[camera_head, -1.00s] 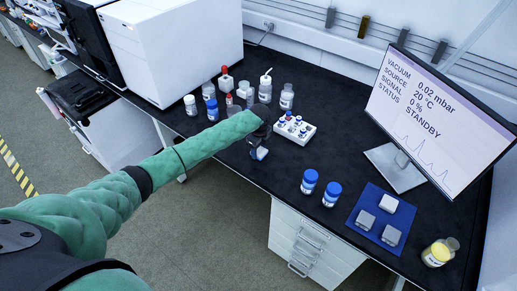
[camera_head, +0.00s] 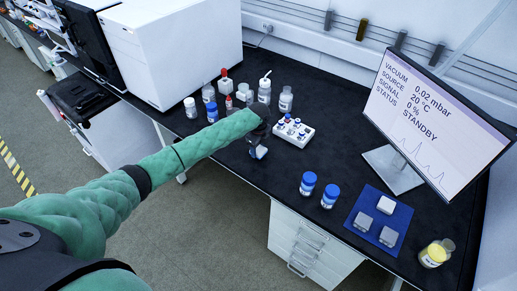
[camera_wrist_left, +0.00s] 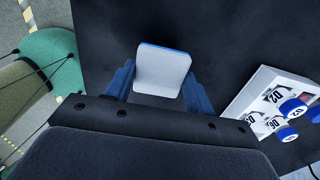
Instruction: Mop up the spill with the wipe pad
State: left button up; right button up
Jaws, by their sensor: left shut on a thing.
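The wipe pad is a white, rounded square with a blue edge; it shows in the left wrist view (camera_wrist_left: 162,70) and, partly hidden, in the head view (camera_head: 258,152). My left gripper (camera_wrist_left: 160,88) is shut on the pad, with one blue finger at each side. In the head view the gripper (camera_head: 259,140) is low over the dark bench near its front edge, left of the vial rack. I cannot tell whether the pad touches the bench. I make out no spill; it may be hidden under the pad or arm. My right gripper is not in view.
A white vial rack (camera_head: 293,131) stands close to the right of the gripper. Several bottles stand behind it. Two blue-capped jars (camera_head: 308,183), a blue mat (camera_head: 360,207) with blocks, a yellow jar (camera_head: 436,253) and a monitor (camera_head: 437,113) are further right.

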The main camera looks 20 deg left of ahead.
aim_at(258, 149)
pick_arm(q)
jog(key=shift+r+p, duration=1.55)
jog(key=shift+r, duration=0.75)
